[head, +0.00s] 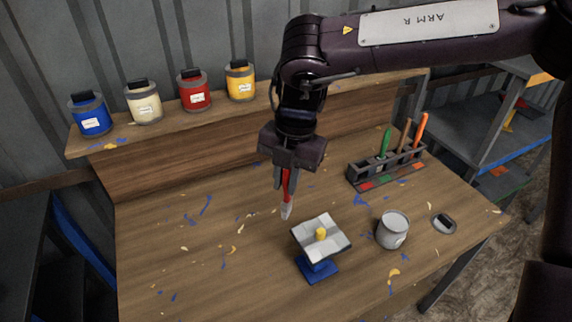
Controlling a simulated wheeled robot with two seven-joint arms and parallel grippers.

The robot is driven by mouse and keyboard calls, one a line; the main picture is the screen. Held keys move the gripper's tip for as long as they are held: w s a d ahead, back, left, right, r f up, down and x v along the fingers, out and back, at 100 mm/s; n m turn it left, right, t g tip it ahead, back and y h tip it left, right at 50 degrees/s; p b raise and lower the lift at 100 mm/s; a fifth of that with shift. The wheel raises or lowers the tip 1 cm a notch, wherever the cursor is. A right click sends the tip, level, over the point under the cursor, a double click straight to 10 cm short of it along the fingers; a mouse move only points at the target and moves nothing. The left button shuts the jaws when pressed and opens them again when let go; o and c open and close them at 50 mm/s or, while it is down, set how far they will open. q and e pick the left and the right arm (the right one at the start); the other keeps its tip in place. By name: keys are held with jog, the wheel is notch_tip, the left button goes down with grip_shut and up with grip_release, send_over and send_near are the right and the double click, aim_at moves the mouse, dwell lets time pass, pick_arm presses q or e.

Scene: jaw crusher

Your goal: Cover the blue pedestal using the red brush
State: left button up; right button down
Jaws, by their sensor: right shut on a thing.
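My right gripper (287,181) points down above the middle of the table, shut on the red brush (287,200). The brush hangs upright with its pale bristle tip low, left of and a little behind the pedestal, apart from it. The blue pedestal (318,270) stands near the front middle. A tilted white and grey square plate (318,248) with a small yellow piece (321,233) sits on its top and hides part of it. My left gripper is not in view.
A grey cup (392,233) and a small round dark item (443,222) stand right of the pedestal. A rack (378,172) holds green, brown and orange brushes. Blue, white, red and yellow paint cans (194,92) line the back shelf. The table's left part is clear but paint-spattered.

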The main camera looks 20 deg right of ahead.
jog(key=n+g+p, duration=0.1)
jog(key=n+p, duration=0.2)
jog(key=n, duration=0.4)
jog(key=shift+r, duration=0.15)
jog(key=shift+n+h+p, duration=0.3)
jog(key=shift+n+p, duration=0.45)
jog(key=shift+n, duration=0.45)
jog(key=shift+f+n, duration=0.2)
jog(key=shift+n, duration=0.3)
jog(key=s+d+b, duration=0.1)
jog(key=s+d, duration=0.2)
jog(key=d, duration=0.2)
jog(key=shift+d+f, duration=0.15)
